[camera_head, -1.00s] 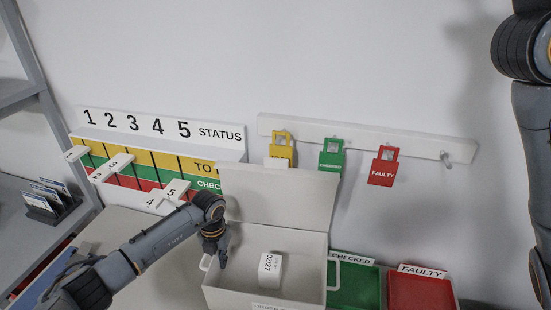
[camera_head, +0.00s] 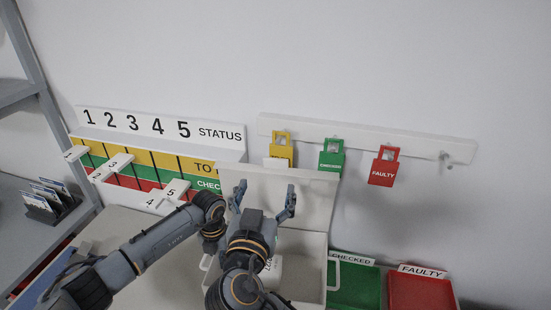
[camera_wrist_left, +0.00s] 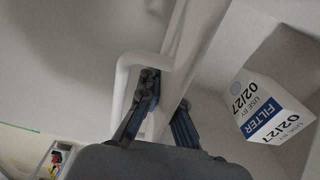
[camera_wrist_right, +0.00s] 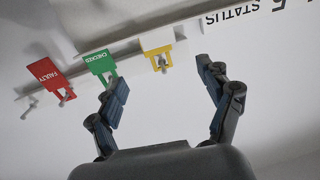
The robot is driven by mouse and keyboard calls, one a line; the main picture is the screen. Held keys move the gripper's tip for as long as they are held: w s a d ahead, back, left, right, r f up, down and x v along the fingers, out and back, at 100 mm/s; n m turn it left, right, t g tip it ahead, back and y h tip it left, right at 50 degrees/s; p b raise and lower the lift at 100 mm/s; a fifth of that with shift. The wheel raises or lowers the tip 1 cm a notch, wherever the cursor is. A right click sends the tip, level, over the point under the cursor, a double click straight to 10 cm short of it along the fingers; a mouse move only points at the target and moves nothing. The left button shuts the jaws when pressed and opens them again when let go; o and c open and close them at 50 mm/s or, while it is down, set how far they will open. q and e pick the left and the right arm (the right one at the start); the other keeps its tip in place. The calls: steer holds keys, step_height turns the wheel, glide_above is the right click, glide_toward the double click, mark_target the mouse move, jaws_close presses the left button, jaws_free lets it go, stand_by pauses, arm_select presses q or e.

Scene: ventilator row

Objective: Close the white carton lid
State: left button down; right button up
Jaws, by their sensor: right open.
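The white carton (camera_head: 312,265) stands open, with its lid (camera_head: 315,200) raised at the back. A white filter box (camera_wrist_left: 265,108) lies inside; in the head view it is mostly hidden behind my right arm. My left gripper (camera_head: 216,258) is at the carton's left side. In the left wrist view its fingers (camera_wrist_left: 165,108) sit on either side of the left wall, by the white side handle (camera_wrist_left: 122,85), and appear closed on it. My right gripper (camera_head: 265,190) is open and empty, in front of the lid, fingers pointing up and away.
A status board (camera_head: 150,150) is behind on the left. A peg rail (camera_head: 420,146) holds yellow (camera_head: 281,152), green (camera_head: 331,155) and red (camera_head: 384,167) tags above the carton. A green tray (camera_head: 355,285) and a red tray (camera_head: 420,292) stand to its right. A card holder (camera_head: 50,203) is far left.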

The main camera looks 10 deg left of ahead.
mark_target(275, 161)
arm_select(q)
steer(key=shift+w, duration=0.1)
arm_select(e)
steer(key=w, duration=1.1)
steer(key=shift+w+a, duration=0.35)
steer(key=shift+w, duration=0.05)
jaws_close()
steer(key=shift+s+f, duration=0.2)
steer(key=shift+s, duration=0.1)
arm_select(q)
steer(key=shift+r, duration=0.1)
arm_select(e)
steer(key=s+f+t, duration=0.1)
steer(key=s, duration=0.5)
steer(key=shift+s+d+f+t, duration=0.15)
steer(key=shift+s+d+t, duration=0.05)
steer(key=shift+t, duration=0.1)
jaws_free()
